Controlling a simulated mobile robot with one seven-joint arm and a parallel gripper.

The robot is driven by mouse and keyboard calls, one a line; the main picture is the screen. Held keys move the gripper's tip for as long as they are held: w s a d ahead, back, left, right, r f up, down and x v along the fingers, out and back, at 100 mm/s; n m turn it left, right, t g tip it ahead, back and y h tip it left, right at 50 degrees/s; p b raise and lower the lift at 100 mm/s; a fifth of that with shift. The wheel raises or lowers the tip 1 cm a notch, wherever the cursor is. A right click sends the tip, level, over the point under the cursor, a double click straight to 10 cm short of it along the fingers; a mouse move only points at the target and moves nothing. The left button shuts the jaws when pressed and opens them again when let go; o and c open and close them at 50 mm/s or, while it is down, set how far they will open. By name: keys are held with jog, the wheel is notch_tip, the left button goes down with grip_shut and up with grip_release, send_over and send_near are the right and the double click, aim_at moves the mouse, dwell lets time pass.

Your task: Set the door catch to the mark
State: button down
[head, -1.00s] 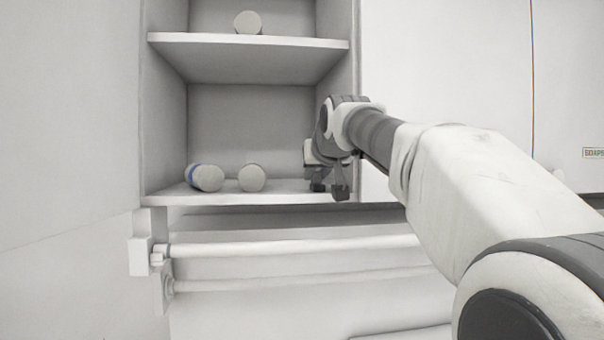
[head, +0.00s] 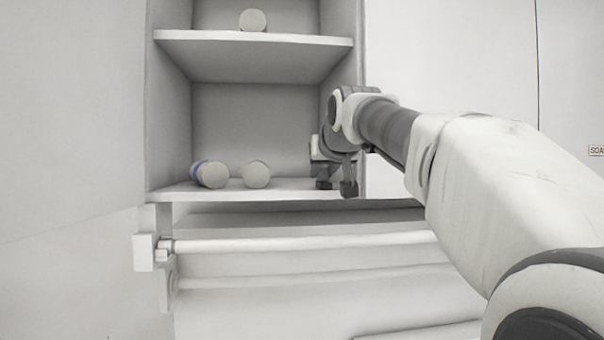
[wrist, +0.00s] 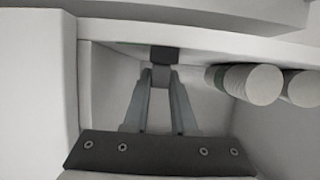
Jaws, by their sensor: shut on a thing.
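My gripper (head: 336,185) is at the lower right front corner of the open cabinet bay, by the front edge of the lower shelf (head: 290,189). In the wrist view the two fingers (wrist: 161,85) close on a small grey block (wrist: 160,76) between their tips. I take this block to be the door catch. A dark piece (wrist: 165,54) sits just beyond it against the pale board edge. In the head view the block is hidden by the gripper. I cannot make out a mark in either view.
Two pale cylinders (head: 212,174) (head: 257,175) lie on the lower shelf, left of my gripper; the left one has a blue band. Another cylinder (head: 253,20) is on the upper shelf (head: 250,40). White rails (head: 300,243) run below. A closed panel (head: 450,60) stands at right.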

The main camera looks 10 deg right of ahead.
jog(key=c, duration=0.7)
grip_release()
jog(key=b+v, duration=0.2)
jog(key=v, duration=1.5)
jog(key=shift+s+r, duration=0.1)
jog(key=shift+r, duration=0.05)
